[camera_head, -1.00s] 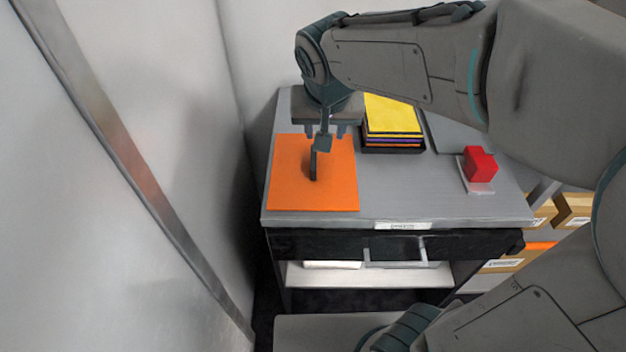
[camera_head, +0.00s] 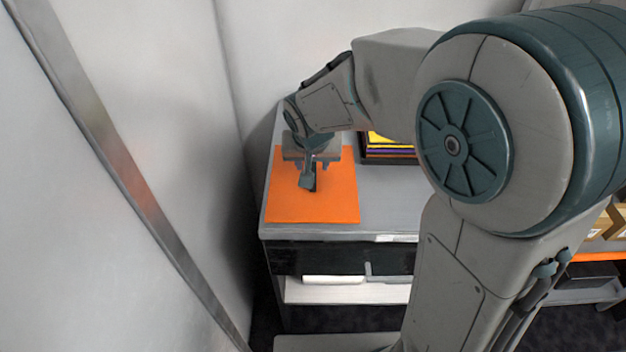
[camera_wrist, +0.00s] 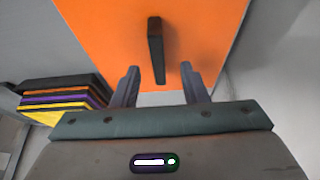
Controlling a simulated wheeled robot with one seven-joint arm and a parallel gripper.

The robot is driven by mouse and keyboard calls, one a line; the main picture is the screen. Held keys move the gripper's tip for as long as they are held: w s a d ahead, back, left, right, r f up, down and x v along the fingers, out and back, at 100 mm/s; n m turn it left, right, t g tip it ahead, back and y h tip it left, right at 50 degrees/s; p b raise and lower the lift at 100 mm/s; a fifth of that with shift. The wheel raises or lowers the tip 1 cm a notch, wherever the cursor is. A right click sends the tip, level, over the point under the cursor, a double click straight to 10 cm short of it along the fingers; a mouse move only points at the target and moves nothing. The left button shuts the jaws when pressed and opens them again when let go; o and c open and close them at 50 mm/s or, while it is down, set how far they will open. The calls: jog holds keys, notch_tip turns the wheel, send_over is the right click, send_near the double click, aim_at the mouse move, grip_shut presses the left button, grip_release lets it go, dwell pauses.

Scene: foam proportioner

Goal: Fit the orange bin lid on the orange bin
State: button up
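The orange bin lid (camera_head: 338,203) is a flat orange square with an upright dark bar handle. It lies on the grey tabletop at the left and also shows in the wrist view (camera_wrist: 205,30). My gripper (camera_head: 310,168) is over the lid, pointing down at the handle. In the wrist view my gripper (camera_wrist: 160,68) has its fingers apart, with the dark handle (camera_wrist: 155,48) lined up in the gap, touching neither finger visibly. In the head view my gripper partly hides the handle. I cannot make out the orange bin for certain.
A stack of yellow, purple and black sheets (camera_head: 388,151) lies right of the lid. A pale wall (camera_head: 235,190) stands close on the left. An orange strip (camera_head: 598,256) and cardboard boxes (camera_head: 606,222) show at far right. My arm hides the table's right side.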

aim_at(313, 169)
jog(key=shift+x, duration=1.6)
grip_shut()
notch_tip(313, 169, up, 9)
jog(key=shift+p, duration=0.35)
jog(key=shift+s+r, duration=0.1)
jog(key=shift+r, duration=0.45)
